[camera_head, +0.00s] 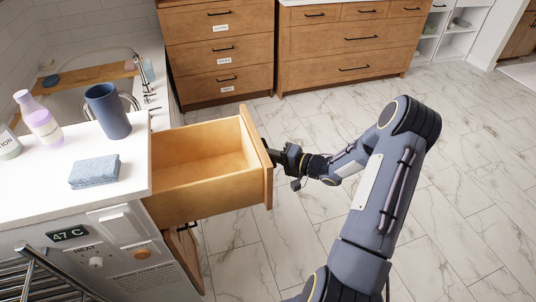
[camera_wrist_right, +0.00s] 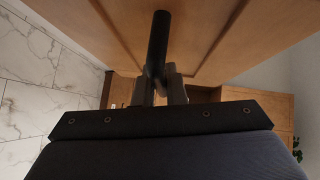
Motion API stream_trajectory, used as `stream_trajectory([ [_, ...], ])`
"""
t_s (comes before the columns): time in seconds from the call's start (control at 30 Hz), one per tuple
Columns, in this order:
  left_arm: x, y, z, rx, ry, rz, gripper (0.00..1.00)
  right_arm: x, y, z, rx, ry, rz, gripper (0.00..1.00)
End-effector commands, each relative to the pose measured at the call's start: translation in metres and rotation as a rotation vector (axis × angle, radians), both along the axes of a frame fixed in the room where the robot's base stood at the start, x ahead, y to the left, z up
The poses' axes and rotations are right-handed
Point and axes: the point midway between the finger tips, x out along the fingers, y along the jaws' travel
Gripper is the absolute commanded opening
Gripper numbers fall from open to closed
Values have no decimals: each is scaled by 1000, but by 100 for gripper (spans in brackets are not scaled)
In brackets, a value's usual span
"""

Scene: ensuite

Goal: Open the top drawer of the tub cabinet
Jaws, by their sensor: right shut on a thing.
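The top drawer (camera_head: 205,165) of the tub cabinet is pulled well out to the right in the head view, and its inside is empty. My right gripper (camera_head: 284,160) is at the outer side of the drawer front. In the right wrist view my right gripper (camera_wrist_right: 161,92) is shut on the dark bar handle (camera_wrist_right: 158,45) of the wooden drawer front (camera_wrist_right: 205,35). The head view hides most of the handle behind the front and my gripper. My left gripper is in neither view.
Wooden drawer units (camera_head: 215,50) line the back. The marble floor (camera_head: 470,190) to the right is clear.

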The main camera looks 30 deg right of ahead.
Motion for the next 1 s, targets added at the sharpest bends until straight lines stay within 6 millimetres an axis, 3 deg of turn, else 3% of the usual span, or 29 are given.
stream_trajectory([
  [0.1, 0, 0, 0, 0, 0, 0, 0, 0, 0, -1, -1, 3, -2, 0],
  [0.13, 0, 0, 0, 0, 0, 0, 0, 0, 0, -1, -1, 3, -2, 15],
  [0.27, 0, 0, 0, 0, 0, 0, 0, 0, 0, -1, 0, 2, -1, 32],
  [0.63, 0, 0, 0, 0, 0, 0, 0, -5, -3, 1, -1, 0, -2, 33],
  [1.0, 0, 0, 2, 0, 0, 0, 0, -56, -31, 8, -2, 2, -3, 33],
])
